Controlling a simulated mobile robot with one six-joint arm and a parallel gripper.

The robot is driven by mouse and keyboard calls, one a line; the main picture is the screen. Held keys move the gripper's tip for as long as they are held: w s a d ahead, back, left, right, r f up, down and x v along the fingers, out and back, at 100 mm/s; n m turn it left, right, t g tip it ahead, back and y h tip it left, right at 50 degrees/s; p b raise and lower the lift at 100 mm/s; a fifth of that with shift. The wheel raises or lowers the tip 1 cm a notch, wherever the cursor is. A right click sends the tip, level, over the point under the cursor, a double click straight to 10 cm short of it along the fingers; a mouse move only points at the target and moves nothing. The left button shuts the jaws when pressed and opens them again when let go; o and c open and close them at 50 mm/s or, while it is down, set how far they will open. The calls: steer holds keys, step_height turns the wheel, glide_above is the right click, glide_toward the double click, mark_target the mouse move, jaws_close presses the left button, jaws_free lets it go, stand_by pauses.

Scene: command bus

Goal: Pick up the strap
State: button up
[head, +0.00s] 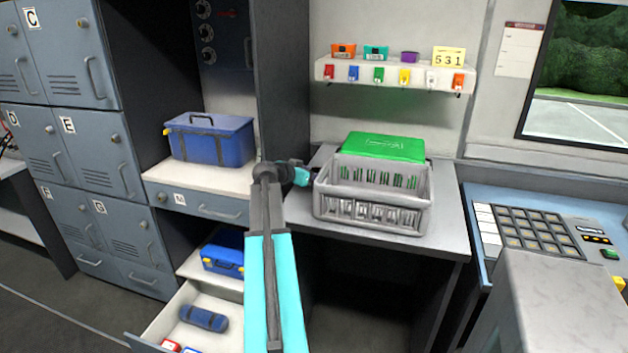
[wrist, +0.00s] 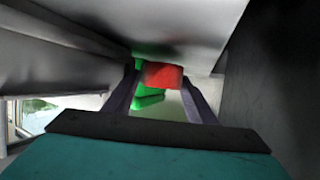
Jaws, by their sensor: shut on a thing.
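My gripper (head: 312,173) reaches over the worktop at the left side of the grey slatted crate (head: 372,218). In the wrist view my gripper (wrist: 160,84) has a small red piece (wrist: 163,75) between its fingertips and is shut on it. I cannot tell from its shape whether this red piece is the strap. The red piece does not show in the head view, where my gripper and the crate hide that spot. Green surfaces (wrist: 150,95) show behind it in the wrist view.
A green case (head: 385,145) lies behind the crate. A shelf (head: 392,75) with small coloured items hangs above. A blue toolbox (head: 212,140) stands on the left counter. An open drawer (head: 160,320) holds a dark blue roll (head: 203,318). A keypad console (head: 530,235) is on the right.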

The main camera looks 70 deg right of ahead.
step_height(320, 180, up, 16)
steer(key=b, duration=0.1)
steer(key=shift+b, duration=0.4)
stand_by(0.6)
steer(key=shift+w+a, duration=0.1)
